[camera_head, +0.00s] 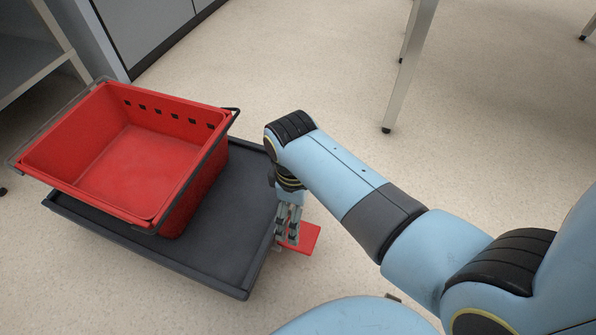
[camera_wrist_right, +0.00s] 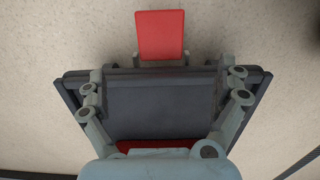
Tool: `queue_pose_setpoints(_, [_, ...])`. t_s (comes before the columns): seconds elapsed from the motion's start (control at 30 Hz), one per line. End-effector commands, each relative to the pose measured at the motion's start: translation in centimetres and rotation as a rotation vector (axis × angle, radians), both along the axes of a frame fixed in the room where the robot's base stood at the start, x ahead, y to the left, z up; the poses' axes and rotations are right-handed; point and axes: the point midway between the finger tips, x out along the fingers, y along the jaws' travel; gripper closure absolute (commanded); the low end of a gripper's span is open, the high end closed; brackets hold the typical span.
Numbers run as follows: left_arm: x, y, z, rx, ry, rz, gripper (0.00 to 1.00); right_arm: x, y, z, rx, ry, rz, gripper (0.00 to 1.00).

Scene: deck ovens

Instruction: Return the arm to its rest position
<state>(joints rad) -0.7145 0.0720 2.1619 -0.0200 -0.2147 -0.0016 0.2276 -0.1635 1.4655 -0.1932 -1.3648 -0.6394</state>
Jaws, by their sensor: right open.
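My right arm reaches in from the right in the head view, bent down at the wrist. Its gripper (camera_head: 288,238) points down near the right edge of the dark grey cart platform (camera_head: 190,262). In the right wrist view the gripper (camera_wrist_right: 162,72) is open, its fingers wide apart, with nothing between them but the view of the platform (camera_wrist_right: 160,105) below. A flat red plate (camera_head: 306,238) sticks out from the platform's edge beside the gripper; it also shows in the right wrist view (camera_wrist_right: 161,32), beyond the fingertips. I cannot tell whether the gripper touches it. My left gripper is out of view.
An empty red basket (camera_head: 140,160) with a wire handle stands on the platform. A metal table leg (camera_head: 408,70) stands at the upper right, and a shelf frame (camera_head: 50,45) at the upper left. The speckled floor (camera_head: 285,75) between them is clear.

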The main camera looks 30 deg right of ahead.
Motion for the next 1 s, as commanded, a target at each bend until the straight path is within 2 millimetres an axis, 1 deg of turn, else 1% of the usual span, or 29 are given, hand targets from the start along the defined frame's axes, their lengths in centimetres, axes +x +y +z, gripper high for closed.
queue_pose_setpoints(0.27, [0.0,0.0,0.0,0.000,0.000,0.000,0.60,0.0,0.0,0.0,0.000,-0.001,-0.001,0.00])
queue_pose_setpoints(0.33, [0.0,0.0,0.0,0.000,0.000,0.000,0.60,-0.5,-0.4,-0.3,-0.003,-0.015,-0.015,0.00])
queue_pose_setpoints(0.43, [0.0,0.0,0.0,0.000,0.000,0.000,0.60,-2.4,-1.6,-0.8,-0.008,-0.088,-0.073,0.00])
queue_pose_setpoints(0.53, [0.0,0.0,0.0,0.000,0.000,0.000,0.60,-5.2,-3.8,-0.6,-0.008,-0.236,-0.176,0.00])
queue_pose_setpoints(0.57, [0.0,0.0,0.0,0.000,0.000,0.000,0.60,-6.1,-4.4,-0.2,-0.004,-0.287,-0.208,0.00])
queue_pose_setpoints(0.6, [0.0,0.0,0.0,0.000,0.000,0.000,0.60,-7.0,-5.1,0.7,0.007,-0.355,-0.249,0.00])
queue_pose_setpoints(0.7, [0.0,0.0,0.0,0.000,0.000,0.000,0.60,-8.9,-6.3,3.0,0.042,-0.492,-0.328,0.00])
queue_pose_setpoints(0.83, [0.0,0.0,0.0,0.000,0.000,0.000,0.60,-10.6,-6.9,6.2,0.098,-0.624,-0.395,0.00])
queue_pose_setpoints(1.0, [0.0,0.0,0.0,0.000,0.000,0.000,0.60,-12.4,-7.2,10.4,0.177,-0.751,-0.460,0.00])
